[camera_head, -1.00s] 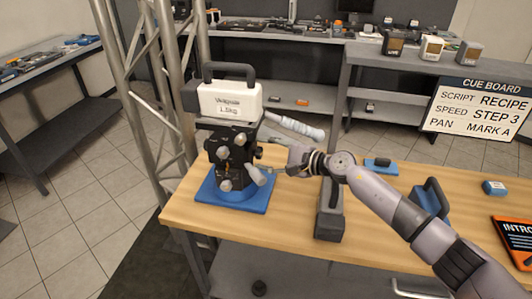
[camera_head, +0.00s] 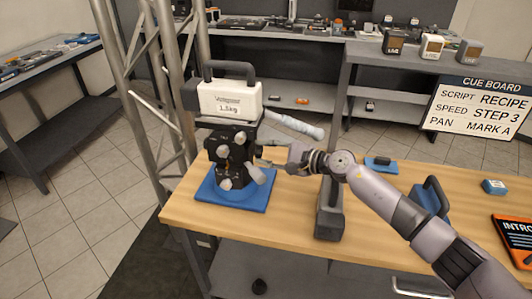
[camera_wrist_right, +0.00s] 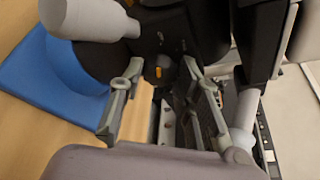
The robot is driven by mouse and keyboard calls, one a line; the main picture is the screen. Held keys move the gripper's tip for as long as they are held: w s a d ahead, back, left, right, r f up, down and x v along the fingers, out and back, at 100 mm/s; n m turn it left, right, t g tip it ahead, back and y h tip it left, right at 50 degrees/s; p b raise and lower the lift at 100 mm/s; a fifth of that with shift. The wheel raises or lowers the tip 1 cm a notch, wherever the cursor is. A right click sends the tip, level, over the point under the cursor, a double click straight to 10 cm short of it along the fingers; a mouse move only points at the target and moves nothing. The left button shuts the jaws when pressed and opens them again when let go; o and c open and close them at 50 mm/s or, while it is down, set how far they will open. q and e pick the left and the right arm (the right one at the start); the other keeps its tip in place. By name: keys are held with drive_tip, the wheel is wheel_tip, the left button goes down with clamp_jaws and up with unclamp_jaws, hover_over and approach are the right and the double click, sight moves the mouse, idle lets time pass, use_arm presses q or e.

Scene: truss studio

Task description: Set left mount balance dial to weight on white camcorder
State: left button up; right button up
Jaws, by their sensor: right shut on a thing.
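The white camcorder (camera_head: 228,88) sits on top of the black mount (camera_head: 228,140), which stands on a blue base (camera_head: 236,195) on the wooden table. My right gripper (camera_head: 262,153) reaches the mount's right side from the right. In the right wrist view the gripper (camera_wrist_right: 160,66) has its two fingers on either side of a small dark dial (camera_wrist_right: 158,72) with an orange mark, and it is shut on it. The dial's scale cannot be read. My left gripper is in neither view.
A pale handle (camera_head: 294,125) sticks out to the right behind the mount. A dark grey upright stand (camera_head: 330,215) is close by my right forearm. A metal truss (camera_head: 150,90) rises to the left. A cue board (camera_head: 482,108) stands at the right.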

drive_tip(key=shift+m+g, duration=0.3)
drive_tip(key=shift+m, duration=0.3)
drive_tip(key=shift+w+m+g+b, duration=0.1)
drive_tip(key=shift+m+g+b, duration=0.2)
drive_tip(key=shift+m, duration=0.2)
drive_tip(key=shift+w+r+m+g+b, duration=0.1)
drive_tip(key=shift+m+g+b, duration=0.95)
drive_tip(key=shift+m, duration=0.25)
drive_tip(key=shift+d, duration=0.1)
drive_tip(key=o, duration=1.1)
drive_tip(key=shift+r, duration=0.1)
drive_tip(key=shift+o, duration=0.2)
